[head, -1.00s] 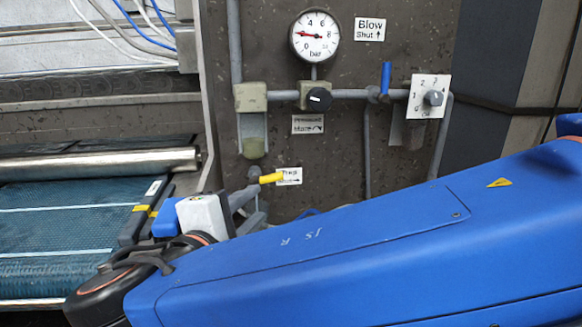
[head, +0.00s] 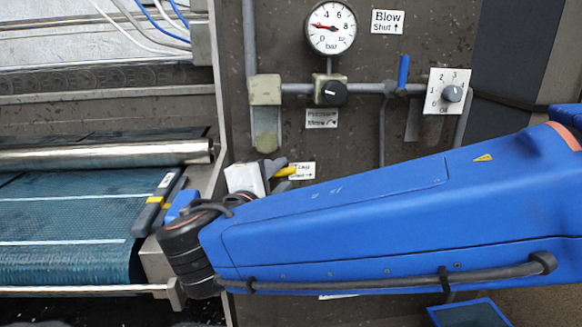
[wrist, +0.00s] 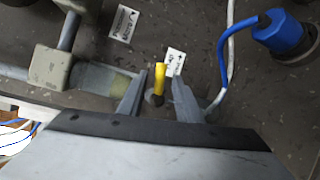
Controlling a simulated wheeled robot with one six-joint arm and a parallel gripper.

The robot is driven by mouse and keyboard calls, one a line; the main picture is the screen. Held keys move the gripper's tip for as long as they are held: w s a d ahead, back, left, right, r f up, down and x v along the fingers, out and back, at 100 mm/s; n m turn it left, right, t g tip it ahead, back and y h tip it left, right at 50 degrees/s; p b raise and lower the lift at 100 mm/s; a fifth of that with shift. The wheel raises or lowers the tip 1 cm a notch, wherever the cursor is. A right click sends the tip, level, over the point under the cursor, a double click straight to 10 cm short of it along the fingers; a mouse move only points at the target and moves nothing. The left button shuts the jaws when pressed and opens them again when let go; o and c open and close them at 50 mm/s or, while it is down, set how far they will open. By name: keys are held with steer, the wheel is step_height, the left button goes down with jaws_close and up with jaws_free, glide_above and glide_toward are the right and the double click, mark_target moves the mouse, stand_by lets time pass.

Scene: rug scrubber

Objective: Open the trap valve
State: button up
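The trap valve's yellow lever (head: 286,171) is beside a small white label (head: 302,170), low on the dark panel. In the head view my arm and gripper cover most of the valve body. In the wrist view the yellow lever (wrist: 159,77) stands between the two grey fingers of my gripper (wrist: 158,80). The fingers are apart, with a gap visible on each side of the lever. The label (wrist: 175,62) is just beyond the right fingertip. Whether the lever is deep between the fingers is hard to tell.
A filter bowl (wrist: 105,80) is left of the fingers. A blue fitting (wrist: 282,35) with a hose is at right. Rollers (head: 105,154) are at left.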

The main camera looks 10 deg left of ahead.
steer(key=x, duration=0.7)
steer(key=shift+w, duration=0.15)
steer(key=shift+f, duration=0.1)
